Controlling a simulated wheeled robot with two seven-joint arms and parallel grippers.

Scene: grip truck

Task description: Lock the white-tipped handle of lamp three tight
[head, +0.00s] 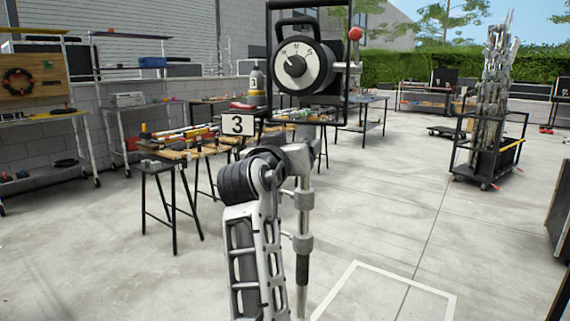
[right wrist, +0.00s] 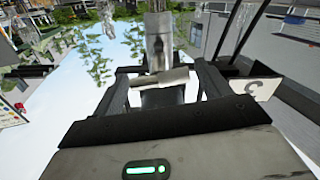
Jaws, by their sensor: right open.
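Lamp three (head: 297,66), a black lamp with a round dial, stands on a grey metal post (head: 303,195) at the centre of the head view. A sign with a 3 (head: 238,125) hangs beside it; it shows turned over in the right wrist view (right wrist: 257,88). A red-tipped handle (head: 355,34) is on the lamp's right side. My right gripper (right wrist: 167,84) is open. A pale, short bar (right wrist: 158,78), perhaps the white-tipped handle, crosses between its fingers below the post; contact cannot be told. My right arm hides the gripper in the head view. My left gripper is out of view.
Work tables with tools (head: 180,150) stand behind the lamp to the left. A black cart with upright metal stands (head: 490,150) is at the right. The concrete floor (head: 400,220) between is clear, with a white painted outline (head: 400,275) in front.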

